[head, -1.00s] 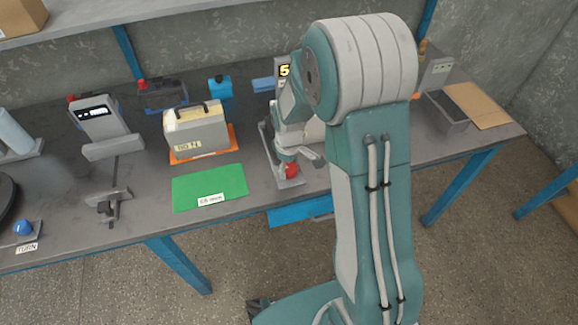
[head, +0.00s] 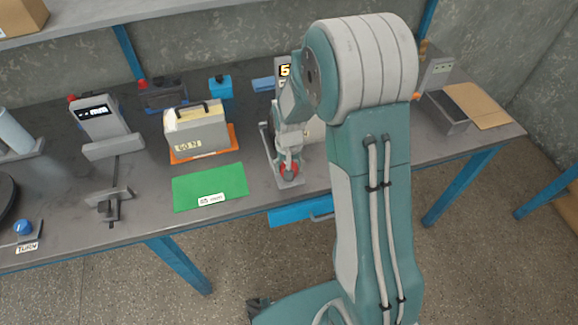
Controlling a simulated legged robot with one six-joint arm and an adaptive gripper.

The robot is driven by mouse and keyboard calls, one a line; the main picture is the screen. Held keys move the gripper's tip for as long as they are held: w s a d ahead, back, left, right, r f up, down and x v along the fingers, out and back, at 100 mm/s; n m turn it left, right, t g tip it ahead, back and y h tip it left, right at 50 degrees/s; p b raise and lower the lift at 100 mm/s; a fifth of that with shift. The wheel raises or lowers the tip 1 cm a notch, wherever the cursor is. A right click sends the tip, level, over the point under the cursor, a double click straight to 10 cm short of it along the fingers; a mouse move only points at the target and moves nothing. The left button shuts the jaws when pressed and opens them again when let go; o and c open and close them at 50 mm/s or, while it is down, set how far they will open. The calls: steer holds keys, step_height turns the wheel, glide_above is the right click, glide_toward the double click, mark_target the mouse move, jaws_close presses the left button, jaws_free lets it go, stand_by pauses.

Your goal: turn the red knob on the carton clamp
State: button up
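The red knob (head: 289,169) sits at the near end of the grey carton clamp (head: 291,184), by the bench's front edge. My gripper (head: 288,165) is right at the knob, coming down over it from above. Its fingers cover part of the knob, and red shows around and between them. I cannot tell whether the fingers press on the knob or only stand around it. My arm hides much of the clamp's right side and what stands behind it.
A green mat (head: 208,187) lies left of the clamp. A cream battery box (head: 197,131) stands on an orange plate (head: 236,141) behind the mat. A blue knob (head: 22,227) is at the far left. A grey tray (head: 447,112) stands right of my arm.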

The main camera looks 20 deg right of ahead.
steer(key=m, duration=0.4)
steer(key=shift+w+r+m, duration=0.1)
steer(key=shift+w+m, duration=0.1)
steer(key=shift+m, duration=0.1)
steer(key=m, duration=0.3)
steer(key=shift+m, duration=0.4)
steer(key=m, duration=1.2)
steer(key=shift+w+m, duration=0.1)
steer(key=shift+m, duration=0.2)
steer(key=m, duration=0.3)
steer(key=shift+m, duration=0.3)
steer(key=m, duration=0.3)
steer(key=shift+m, duration=2)
